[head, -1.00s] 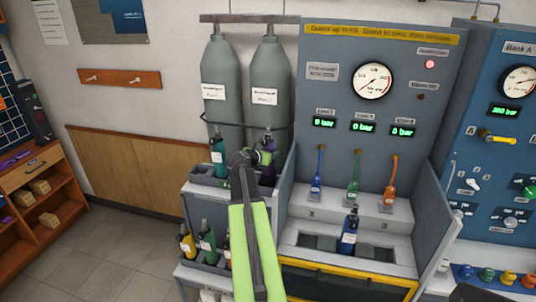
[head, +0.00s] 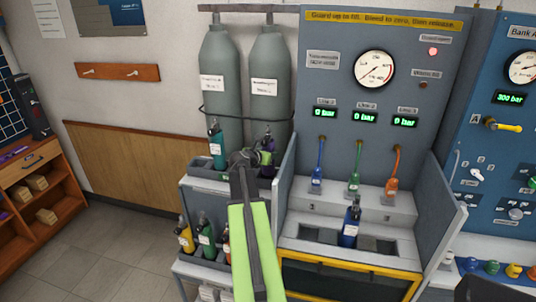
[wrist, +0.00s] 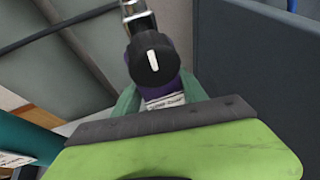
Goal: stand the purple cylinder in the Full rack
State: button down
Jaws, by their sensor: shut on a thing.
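The purple cylinder (head: 268,157) is upright at the right end of the upper grey rack (head: 202,179), partly hidden behind my arm. My gripper (head: 264,157) is shut on it. In the wrist view the purple cylinder (wrist: 183,88) shows below its black knob (wrist: 155,60), with a white label and green jaw parts at its sides. I cannot tell whether its base rests in the rack. No readable label shows which rack is Full. A teal cylinder (head: 216,148) stands in the same rack, to the left.
A lower rack holds yellow (head: 185,236) and green (head: 206,236) cylinders. Two tall grey tanks (head: 221,85) stand behind the upper rack. A grey side panel (head: 285,185) of the filling bench rises close on the right. A blue cylinder (head: 350,225) stands in the bench.

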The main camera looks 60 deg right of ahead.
jog(key=shift+f+b, duration=0.5)
jog(key=c, duration=0.6)
grip_release()
jog(key=shift+o, duration=0.2)
jog(key=shift+a, duration=0.1)
